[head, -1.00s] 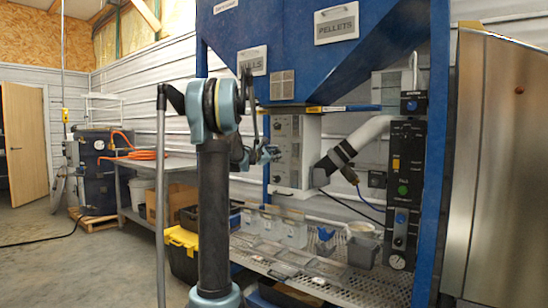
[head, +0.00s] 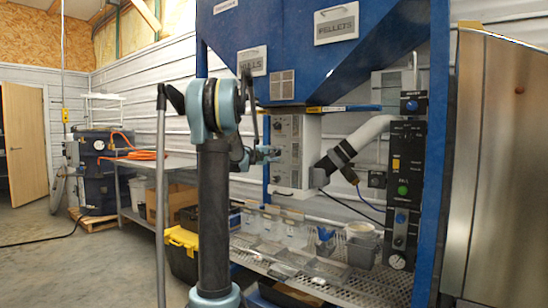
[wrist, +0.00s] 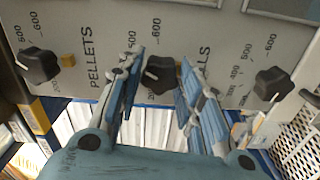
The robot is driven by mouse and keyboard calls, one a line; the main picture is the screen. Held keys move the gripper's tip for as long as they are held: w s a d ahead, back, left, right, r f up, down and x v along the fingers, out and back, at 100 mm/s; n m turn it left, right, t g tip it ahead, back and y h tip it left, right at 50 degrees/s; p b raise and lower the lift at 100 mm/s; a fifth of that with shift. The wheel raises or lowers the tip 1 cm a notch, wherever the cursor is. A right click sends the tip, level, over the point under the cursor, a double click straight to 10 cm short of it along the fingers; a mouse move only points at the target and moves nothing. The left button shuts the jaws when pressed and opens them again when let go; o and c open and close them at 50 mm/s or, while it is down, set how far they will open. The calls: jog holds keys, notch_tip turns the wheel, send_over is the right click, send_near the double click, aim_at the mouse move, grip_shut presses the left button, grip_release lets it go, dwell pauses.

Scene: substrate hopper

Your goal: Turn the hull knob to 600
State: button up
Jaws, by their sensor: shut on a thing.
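The control panel (wrist: 225,30) carries three black knobs in a row in the wrist view, and it shows in the head view as a grey box (head: 296,150). My gripper (wrist: 160,68) is shut on the middle knob (wrist: 158,76), with a blue finger on either side. Lettering ending in "LLS" (wrist: 204,58) lies just right of this knob, partly covered by a finger. The middle knob has a white pointer mark; the fingers hide much of its scale. The left knob (wrist: 38,64) and the right knob (wrist: 271,83) are untouched. "PELLETS" (wrist: 92,62) is printed between the left and middle knobs.
A blue hopper (head: 290,60) stands above the panel. A black panel (head: 404,195) with buttons and a grey pipe (head: 360,140) are to its right. Clear containers (head: 270,225) stand on a perforated shelf (head: 350,285) below. The floor at left is open.

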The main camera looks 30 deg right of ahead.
jog(key=shift+w+a+f+m, duration=0.1)
jog(key=shift+m, duration=2.35)
jog(key=shift+a+f+m, duration=0.1)
jog(key=shift+m, duration=2.35)
jog(key=o, duration=1.1)
jog(key=shift+w, duration=0.1)
jog(key=shift+c, duration=0.2)
jog(key=shift+d, duration=0.15)
jog(key=v, duration=1.2)
